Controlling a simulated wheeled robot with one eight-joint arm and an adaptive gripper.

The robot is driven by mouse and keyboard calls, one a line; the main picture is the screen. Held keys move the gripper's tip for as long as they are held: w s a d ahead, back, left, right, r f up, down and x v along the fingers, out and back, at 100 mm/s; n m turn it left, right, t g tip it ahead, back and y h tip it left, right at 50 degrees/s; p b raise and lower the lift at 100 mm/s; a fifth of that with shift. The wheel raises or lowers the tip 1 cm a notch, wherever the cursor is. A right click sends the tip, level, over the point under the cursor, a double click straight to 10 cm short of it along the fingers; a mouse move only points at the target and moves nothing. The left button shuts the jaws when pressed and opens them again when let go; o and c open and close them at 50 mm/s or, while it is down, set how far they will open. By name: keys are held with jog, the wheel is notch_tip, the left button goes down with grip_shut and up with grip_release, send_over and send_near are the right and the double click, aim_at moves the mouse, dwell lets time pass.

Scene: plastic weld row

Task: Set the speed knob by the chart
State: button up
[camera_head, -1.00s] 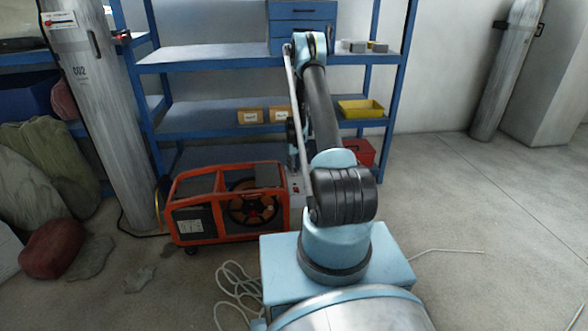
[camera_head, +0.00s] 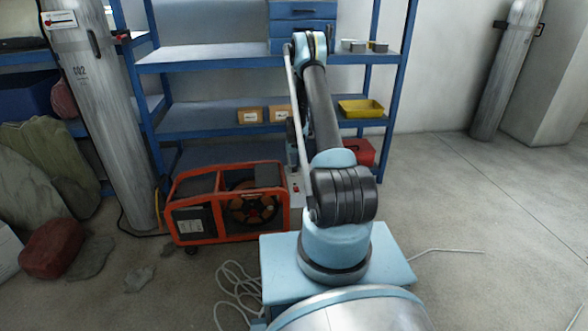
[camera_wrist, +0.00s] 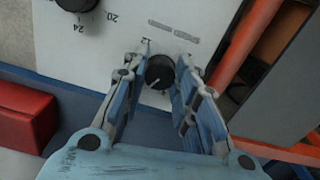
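In the wrist view, a black round knob (camera_wrist: 160,72) with a pale pointer line sits on a white panel (camera_wrist: 118,45), with the number 12 printed at its upper left. The pointer is toward the lower left. My gripper (camera_wrist: 157,70) is open, with one finger on each side of this knob. A gap shows at the left finger; the right finger is very close, and I cannot tell if it touches. A second black knob (camera_wrist: 77,4) is cut off at the top left, near 20 and 24. In the head view my arm hides the gripper and knobs. I see no readable chart.
An orange-framed machine (camera_head: 205,183) stands on the floor left of my arm, before a blue shelf rack (camera_head: 215,125). A grey cylinder (camera_head: 100,110) stands left. A red box (camera_wrist: 28,118) is near my gripper's left side. The floor at right is mostly clear.

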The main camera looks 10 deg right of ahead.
jog(key=shift+o, duration=0.9)
jog(key=shift+w+r, duration=0.1)
jog(key=shift+r, duration=0.3)
notch_tip(320, 180, up, 11)
jog(key=shift+r, duration=0.1)
jog(key=n, duration=0.3)
send_near(294, 167)
notch_tip(294, 167, down, 9)
jog(key=shift+r, duration=0.1)
dwell(0.5)
jog(key=c, duration=1)
